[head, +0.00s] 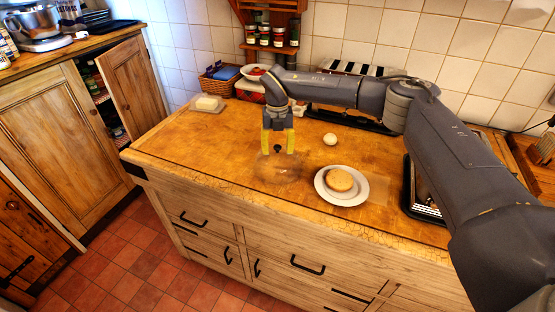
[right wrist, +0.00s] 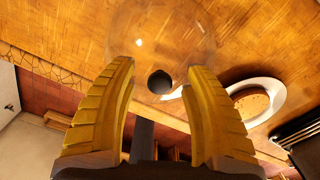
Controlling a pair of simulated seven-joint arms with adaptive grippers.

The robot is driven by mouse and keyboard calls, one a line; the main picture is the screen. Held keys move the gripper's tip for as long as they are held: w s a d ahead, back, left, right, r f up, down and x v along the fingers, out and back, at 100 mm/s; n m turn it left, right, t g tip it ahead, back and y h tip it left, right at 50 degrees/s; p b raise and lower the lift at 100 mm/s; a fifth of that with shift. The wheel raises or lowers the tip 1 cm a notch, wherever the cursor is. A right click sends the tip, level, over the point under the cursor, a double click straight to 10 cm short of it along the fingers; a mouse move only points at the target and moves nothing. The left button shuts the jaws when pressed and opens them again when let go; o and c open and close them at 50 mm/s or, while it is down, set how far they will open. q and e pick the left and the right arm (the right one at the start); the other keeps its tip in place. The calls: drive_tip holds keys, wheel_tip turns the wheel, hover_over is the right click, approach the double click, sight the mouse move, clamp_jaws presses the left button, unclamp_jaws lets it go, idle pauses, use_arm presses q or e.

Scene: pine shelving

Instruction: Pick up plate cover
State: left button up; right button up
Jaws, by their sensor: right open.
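The plate cover (head: 277,172) is a clear dome with a dark round knob, standing on the wooden counter left of the white plate. In the right wrist view the see-through cover (right wrist: 170,35) is faint, and its dark knob (right wrist: 160,82) shows between the fingers. My right gripper (head: 278,149) points down over the cover, its yellow fingers open on either side of the knob. In the right wrist view the fingers (right wrist: 161,70) stand clear of the knob on both sides. My left gripper is not in view.
A white plate (head: 322,188) with a round bread-like item (head: 339,180) stands right of the cover. An egg-like white ball (head: 330,139) lies behind it. A butter dish (head: 207,103) is at the back left. The counter's left part is clear.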

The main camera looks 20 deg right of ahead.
drive_tip(key=shift+f, duration=0.1)
clamp_jaws()
idle(0.3)
